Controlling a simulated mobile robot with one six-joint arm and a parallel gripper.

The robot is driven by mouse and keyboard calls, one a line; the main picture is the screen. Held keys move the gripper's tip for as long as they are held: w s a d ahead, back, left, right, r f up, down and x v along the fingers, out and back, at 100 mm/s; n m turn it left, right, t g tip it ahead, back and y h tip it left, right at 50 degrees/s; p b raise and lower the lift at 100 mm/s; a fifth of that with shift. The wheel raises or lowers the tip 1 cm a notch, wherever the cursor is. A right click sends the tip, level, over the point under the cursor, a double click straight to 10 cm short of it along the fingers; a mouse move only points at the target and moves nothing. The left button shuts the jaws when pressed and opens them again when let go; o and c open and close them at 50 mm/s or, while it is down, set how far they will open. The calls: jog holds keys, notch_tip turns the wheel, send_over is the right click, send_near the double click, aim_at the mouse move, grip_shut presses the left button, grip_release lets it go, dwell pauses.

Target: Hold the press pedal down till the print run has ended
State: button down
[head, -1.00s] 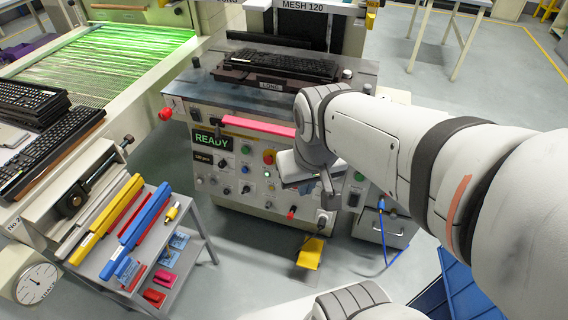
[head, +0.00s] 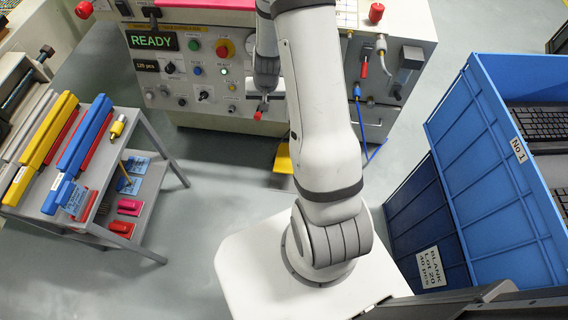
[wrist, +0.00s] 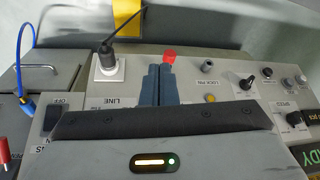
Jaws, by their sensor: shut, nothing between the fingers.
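The yellow press pedal (head: 284,158) is low at the foot of the press, partly hidden behind my arm in the head view. Its yellow part (wrist: 127,18) also shows at the top of the wrist view, beyond the panel edge. My gripper (wrist: 160,68) is shut and empty, its dark fingers together over the press's control panel, pointing toward a red knob (wrist: 169,57). It is apart from the pedal. In the head view the fingers are hard to make out. The press display (head: 152,41) reads READY in green.
A grey cart (head: 150,215) with coloured bars stands at left. Blue crates (head: 488,150) stand at right, one holding keyboards. A black plug (wrist: 106,57) with a cable sits beside my fingers. A blue cable (head: 360,125) hangs from the press. Grey floor is open between cart and press.

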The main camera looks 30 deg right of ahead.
notch_tip(320, 180, down, 14)
jog(key=d+m+b, duration=0.1)
jog(key=d+b, duration=0.2)
jog(key=m+h+b, duration=0.1)
jog(key=b, duration=0.2)
send_over(285, 168)
notch_tip(285, 168, down, 13)
jog(key=shift+s+a+g, duration=0.2)
jog(key=shift+g, duration=0.2)
jog(key=shift+f, duration=0.1)
notch_tip(285, 168, down, 13)
jog(key=b, duration=0.6)
jog(key=shift+w+d, duration=0.1)
jog(key=shift+w, duration=0.05)
jog(key=shift+f, duration=0.3)
